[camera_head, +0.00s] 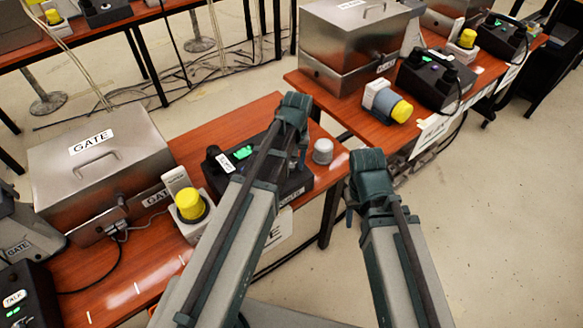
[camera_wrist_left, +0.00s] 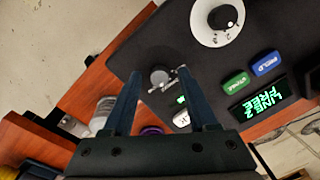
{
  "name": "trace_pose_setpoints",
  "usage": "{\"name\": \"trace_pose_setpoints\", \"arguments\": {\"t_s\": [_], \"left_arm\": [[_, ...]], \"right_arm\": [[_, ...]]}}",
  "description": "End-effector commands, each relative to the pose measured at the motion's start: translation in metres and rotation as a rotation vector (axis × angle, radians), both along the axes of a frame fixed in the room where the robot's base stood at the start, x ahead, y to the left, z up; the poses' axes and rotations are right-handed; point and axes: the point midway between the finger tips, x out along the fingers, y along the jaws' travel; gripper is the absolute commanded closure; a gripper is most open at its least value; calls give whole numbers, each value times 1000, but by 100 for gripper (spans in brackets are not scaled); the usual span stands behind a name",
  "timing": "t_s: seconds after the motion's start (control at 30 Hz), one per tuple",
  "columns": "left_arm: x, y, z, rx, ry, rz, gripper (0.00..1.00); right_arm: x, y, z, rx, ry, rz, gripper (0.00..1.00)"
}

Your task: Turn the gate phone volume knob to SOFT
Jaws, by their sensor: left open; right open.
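The black gate phone console (camera_head: 298,180) sits on the near wooden table, partly hidden by my left arm. The left wrist view shows its top (camera_wrist_left: 165,45), with a white dial carrying a black knob (camera_wrist_left: 222,17) and a smaller dark round control with a pale bar (camera_wrist_left: 160,78). I cannot read the markings, so I cannot tell which is the volume knob. My left gripper (camera_head: 301,150) is above the console. In the wrist view its open fingers (camera_wrist_left: 160,73) straddle the smaller control; contact is unclear. My right gripper (camera_head: 352,208) is open and empty, beyond the table's right edge.
Beside the console are a grey capped cylinder (camera_head: 323,151) and a yellow-topped beacon (camera_head: 190,204). A metal GATE box (camera_head: 100,165) stands left. The wrist view shows a green button (camera_wrist_left: 236,83), blue button (camera_wrist_left: 267,65) and lit display (camera_wrist_left: 258,101). Another table (camera_head: 350,115) stands right.

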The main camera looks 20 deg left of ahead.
Motion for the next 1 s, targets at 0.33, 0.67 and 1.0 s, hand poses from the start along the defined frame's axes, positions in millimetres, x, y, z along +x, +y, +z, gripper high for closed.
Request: {"name": "trace_pose_setpoints", "arguments": {"t_s": [0.33, 0.67, 1.0], "left_arm": [[0, 0, 0, 0, 0, 0, 58], [0, 0, 0, 0, 0, 0, 100], [0, 0, 0, -5, -6, 46, 100]], "right_arm": [[0, 0, 0, 0, 0, 0, 50], [0, 0, 0, 0, 0, 0, 50], [0, 0, 0, 0, 0, 0, 50]]}}
